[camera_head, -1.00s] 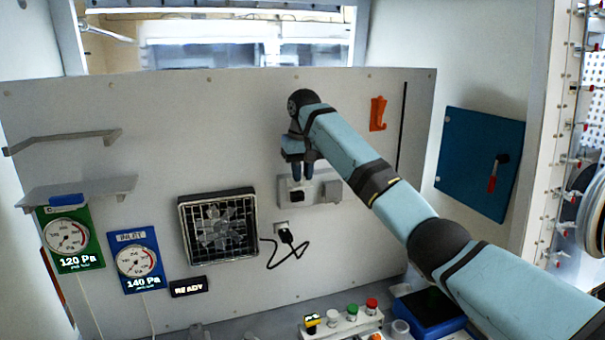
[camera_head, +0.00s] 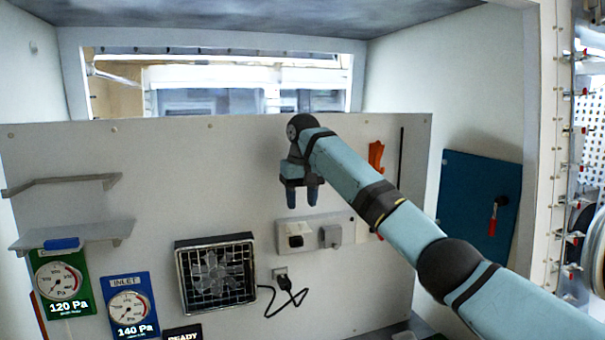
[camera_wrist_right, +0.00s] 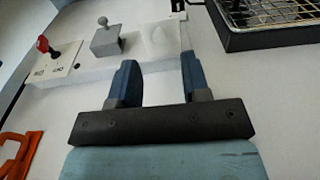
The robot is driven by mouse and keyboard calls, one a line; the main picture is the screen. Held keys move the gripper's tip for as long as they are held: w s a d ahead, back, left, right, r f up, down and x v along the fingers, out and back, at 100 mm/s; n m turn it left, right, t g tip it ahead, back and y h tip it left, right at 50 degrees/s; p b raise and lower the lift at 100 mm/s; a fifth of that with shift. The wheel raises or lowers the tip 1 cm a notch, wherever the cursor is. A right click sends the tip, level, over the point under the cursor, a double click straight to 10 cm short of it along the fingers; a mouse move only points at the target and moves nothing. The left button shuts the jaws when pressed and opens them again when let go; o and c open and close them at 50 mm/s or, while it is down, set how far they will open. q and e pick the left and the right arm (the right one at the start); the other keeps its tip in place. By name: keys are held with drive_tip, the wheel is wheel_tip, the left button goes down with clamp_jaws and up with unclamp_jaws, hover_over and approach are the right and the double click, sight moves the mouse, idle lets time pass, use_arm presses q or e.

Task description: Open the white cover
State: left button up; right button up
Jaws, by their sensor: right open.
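A light wall panel (camera_head: 345,221) in the middle of the head view bears a small white piece, which I take for the white cover (camera_head: 295,227), with a dark patch on its front. A grey square fitting (camera_head: 331,236) is beside it. In the wrist view the cover (camera_wrist_right: 158,38) looks pale and low, beyond my fingertips. My right gripper (camera_head: 302,196) is above the panel in the head view, fingers pointing down. My left gripper is out of view.
A caged fan (camera_head: 216,274) is left of the panel, and a black plug with a cord (camera_head: 282,274) is below it. An orange hook (camera_head: 376,155) is close behind my right arm. A red knob (camera_wrist_right: 43,44) is on the neighbouring plate. The wall above the fan is clear.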

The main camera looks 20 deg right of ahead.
wheel_tip(320, 180, up, 9)
drive_tip(key=shift+s, duration=0.4)
drive_tip(key=shift+f, duration=0.1)
drive_tip(key=shift+f, duration=0.1)
